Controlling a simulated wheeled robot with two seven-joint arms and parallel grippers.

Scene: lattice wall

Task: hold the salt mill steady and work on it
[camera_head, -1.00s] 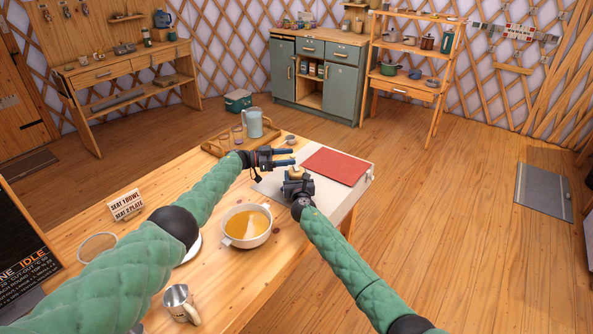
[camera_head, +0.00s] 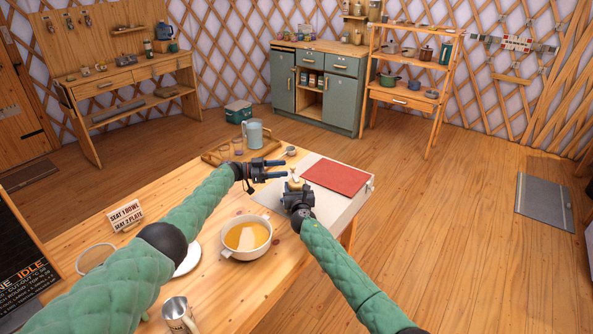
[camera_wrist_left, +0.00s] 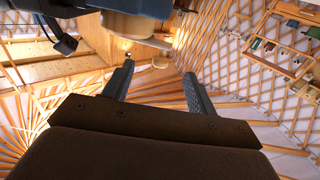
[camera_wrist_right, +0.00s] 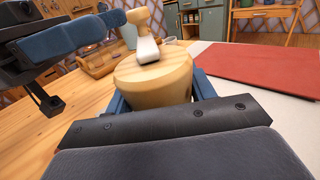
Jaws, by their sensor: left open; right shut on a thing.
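The salt mill (camera_head: 295,184) has a round pale-wood body. In the right wrist view its body (camera_wrist_right: 155,80) carries a metal neck with a small wooden knob on top. My right gripper (camera_head: 298,190) is shut around the mill's body, at the white board's near left side. My left gripper (camera_head: 286,168) is open and empty, just beyond and left of the mill's top, apart from it. Its two spread fingers (camera_wrist_left: 158,70) show in the left wrist view with nothing between them. The mill's base is hidden by my right gripper.
A white board with a red mat (camera_head: 335,176) lies at the table's right end. A pot of yellow soup (camera_head: 247,238), a mug (camera_head: 177,314) and a sign (camera_head: 127,216) stand nearer. A tray with a pitcher (camera_head: 253,133) and a small cup (camera_head: 291,151) are beyond my left gripper.

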